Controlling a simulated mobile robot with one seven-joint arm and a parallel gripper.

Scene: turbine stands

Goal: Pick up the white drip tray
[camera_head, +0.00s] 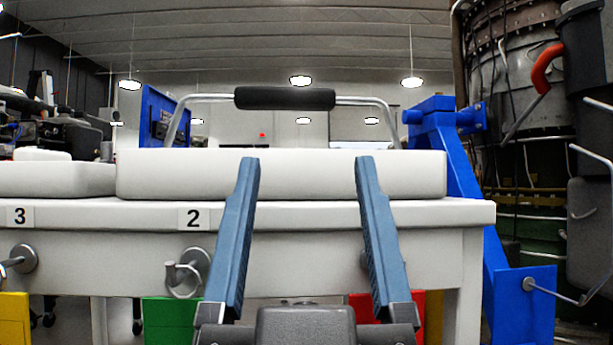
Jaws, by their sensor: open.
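The fingertips overlap the tray's front face in the picture.
The white table (330,215) has labels 2 and 3 and metal hooks (187,272) on its front. Another white slab (55,180) lies at left. A blue stand (450,160) and large machine (520,70) stand at right. Green (168,322) and yellow (14,318) panels are low down.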

